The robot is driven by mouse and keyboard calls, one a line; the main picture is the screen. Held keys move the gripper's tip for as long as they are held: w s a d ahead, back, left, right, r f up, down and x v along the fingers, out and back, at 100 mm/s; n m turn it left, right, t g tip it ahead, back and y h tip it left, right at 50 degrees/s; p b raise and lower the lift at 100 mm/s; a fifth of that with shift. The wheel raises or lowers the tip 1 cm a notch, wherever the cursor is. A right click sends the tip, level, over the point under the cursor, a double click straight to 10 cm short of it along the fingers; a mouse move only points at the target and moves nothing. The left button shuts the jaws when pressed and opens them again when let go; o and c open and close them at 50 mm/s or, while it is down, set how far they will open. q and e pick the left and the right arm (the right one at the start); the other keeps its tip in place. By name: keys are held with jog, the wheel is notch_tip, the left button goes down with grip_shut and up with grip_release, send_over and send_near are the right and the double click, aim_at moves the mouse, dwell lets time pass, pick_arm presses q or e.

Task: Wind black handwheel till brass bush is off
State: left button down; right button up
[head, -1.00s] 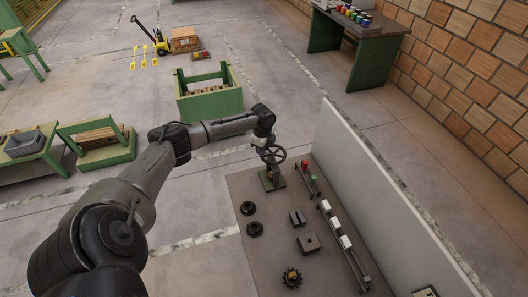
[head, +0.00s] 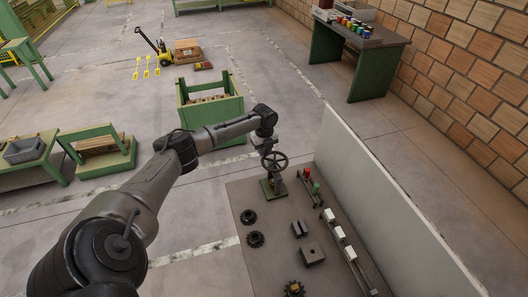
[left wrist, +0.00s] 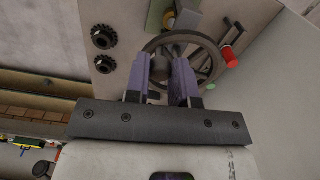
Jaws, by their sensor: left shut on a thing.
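In the left wrist view the spoked wheel (left wrist: 211,52) shows behind and beside the fingers. My left gripper (head: 268,146) is at the wheel from above. Its two purple-grey fingers (left wrist: 165,72) are shut on a grey part of the handwheel; the exact contact is partly hidden. My right gripper is not in view.
A rail with white blocks (head: 338,233) and a red knob (head: 307,172) stand right of the wheel, before a pale upright panel (head: 375,190).

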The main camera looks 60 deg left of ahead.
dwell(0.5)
pick_arm(q)
jog(key=c, duration=1)
grip_release()
jog(key=shift+r+b, duration=0.95)
jog(key=shift+r, duration=6)
